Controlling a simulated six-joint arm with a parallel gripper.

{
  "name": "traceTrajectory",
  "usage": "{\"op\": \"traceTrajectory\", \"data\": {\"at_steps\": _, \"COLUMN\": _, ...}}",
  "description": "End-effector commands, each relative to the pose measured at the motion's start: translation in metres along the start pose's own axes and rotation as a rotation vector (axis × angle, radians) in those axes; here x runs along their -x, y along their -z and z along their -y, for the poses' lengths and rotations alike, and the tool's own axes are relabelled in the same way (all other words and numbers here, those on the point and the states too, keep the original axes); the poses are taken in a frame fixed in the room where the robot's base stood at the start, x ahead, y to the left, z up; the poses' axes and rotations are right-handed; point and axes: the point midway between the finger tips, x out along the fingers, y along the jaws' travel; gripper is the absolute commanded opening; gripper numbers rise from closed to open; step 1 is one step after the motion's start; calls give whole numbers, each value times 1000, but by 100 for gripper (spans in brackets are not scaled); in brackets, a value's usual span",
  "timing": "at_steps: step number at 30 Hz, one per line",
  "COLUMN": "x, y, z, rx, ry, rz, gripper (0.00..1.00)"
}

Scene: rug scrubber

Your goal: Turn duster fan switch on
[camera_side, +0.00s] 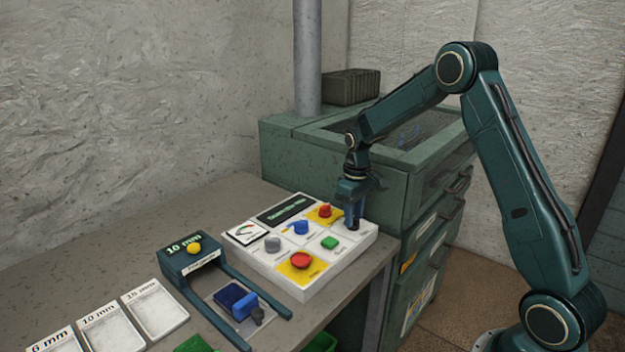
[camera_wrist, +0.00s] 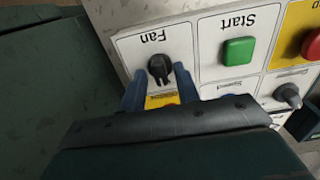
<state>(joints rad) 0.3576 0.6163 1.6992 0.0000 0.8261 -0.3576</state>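The Fan switch is a black rotary knob (camera_wrist: 159,69) on a white tile labelled "Fan", which appears upside down in the wrist view. My gripper (camera_wrist: 159,76) is open, with one blue finger on each side of the knob. Gaps show between the knob and both fingers, so I see no grip on it. In the side view my gripper (camera_side: 354,224) points down at the right edge of the white control panel (camera_side: 262,271). There the fingers hide the Fan knob.
Close to the Fan tile are a green Start button (camera_wrist: 238,50) and a red button (camera_wrist: 314,42) on yellow. A red knob (camera_side: 324,210) and a blue knob (camera_side: 300,227) stand beside my gripper. A green cabinet (camera_side: 385,195) rises behind the panel.

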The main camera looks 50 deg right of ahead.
Motion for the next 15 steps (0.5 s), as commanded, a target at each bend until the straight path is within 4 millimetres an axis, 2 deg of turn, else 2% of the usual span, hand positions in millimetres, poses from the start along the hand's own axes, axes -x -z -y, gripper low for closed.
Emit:
{"op": "traceTrajectory", "data": {"at_steps": 1, "x": 0, "y": 0, "z": 0, "rx": 0, "ry": 0, "rz": 0, "gripper": 21}}
{"op": "traceTrajectory", "data": {"at_steps": 4, "x": 0, "y": 0, "z": 0, "rx": 0, "ry": 0, "rz": 0, "gripper": 1}}
{"op": "traceTrajectory", "data": {"at_steps": 15, "x": 0, "y": 0, "z": 0, "rx": -23, "ry": 0, "rz": 0, "gripper": 0}}
